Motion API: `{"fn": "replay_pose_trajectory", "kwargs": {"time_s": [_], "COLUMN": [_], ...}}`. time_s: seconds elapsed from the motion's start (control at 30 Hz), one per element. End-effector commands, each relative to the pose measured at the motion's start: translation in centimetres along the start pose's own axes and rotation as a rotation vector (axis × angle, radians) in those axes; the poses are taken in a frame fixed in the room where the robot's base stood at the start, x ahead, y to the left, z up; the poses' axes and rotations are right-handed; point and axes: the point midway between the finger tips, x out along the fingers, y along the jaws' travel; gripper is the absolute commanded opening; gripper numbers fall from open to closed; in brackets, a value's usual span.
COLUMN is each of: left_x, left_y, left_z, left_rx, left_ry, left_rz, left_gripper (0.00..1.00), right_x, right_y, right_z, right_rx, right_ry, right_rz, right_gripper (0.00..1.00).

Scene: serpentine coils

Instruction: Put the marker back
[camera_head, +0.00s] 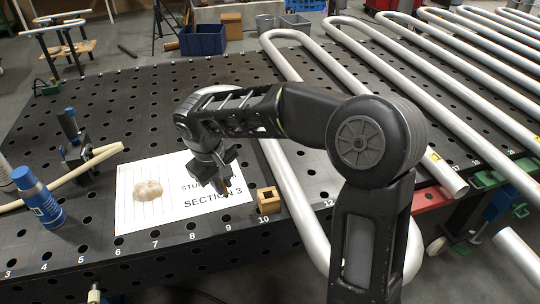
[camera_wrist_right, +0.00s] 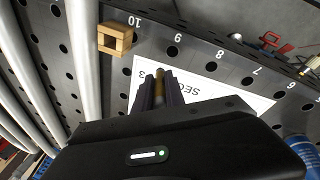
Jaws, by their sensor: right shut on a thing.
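My right gripper (camera_head: 225,187) is over the right part of a white paper sheet (camera_head: 150,215) marked "SECTION 3". It is shut on the marker (camera_wrist_right: 159,82), a thin brownish stick that shows between the two dark fingers in the right wrist view (camera_wrist_right: 160,92). In the head view the marker is mostly hidden by the fingers. A small wooden block (camera_head: 268,207) with a square opening in its top stands just right of the sheet and the gripper. The block also shows in the wrist view (camera_wrist_right: 115,38), apart from the marker. My left gripper is not in view.
The black perforated table (camera_head: 100,262) carries a blue bottle (camera_head: 42,200) and a blue-topped clamp (camera_head: 75,140) at the left. Silver serpentine pipes (camera_head: 290,200) run along the right, close beyond the wooden block.

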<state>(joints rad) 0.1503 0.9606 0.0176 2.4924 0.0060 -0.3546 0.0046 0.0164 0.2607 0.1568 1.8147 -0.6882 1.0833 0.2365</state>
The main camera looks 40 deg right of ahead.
Motion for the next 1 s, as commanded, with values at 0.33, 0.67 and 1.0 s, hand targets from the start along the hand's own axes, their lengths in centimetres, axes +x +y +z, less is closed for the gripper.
{"fn": "replay_pose_trajectory", "kwargs": {"time_s": [0.33,0.67,1.0], "left_x": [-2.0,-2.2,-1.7], "left_y": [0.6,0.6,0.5], "left_z": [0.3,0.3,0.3], "left_rx": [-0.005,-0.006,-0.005], "left_ry": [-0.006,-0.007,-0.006], "left_rz": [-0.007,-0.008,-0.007], "left_gripper": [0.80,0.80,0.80], "right_x": [-2.7,-3.4,-2.8], "right_y": [9.5,11.4,11.3], "right_z": [4.6,6.0,6.0], "right_rx": [-0.412,-0.554,-0.552], "right_ry": [0.030,0.036,0.034], "right_rz": [-0.124,-0.156,-0.157], "right_gripper": [0.00,0.00,0.00]}}
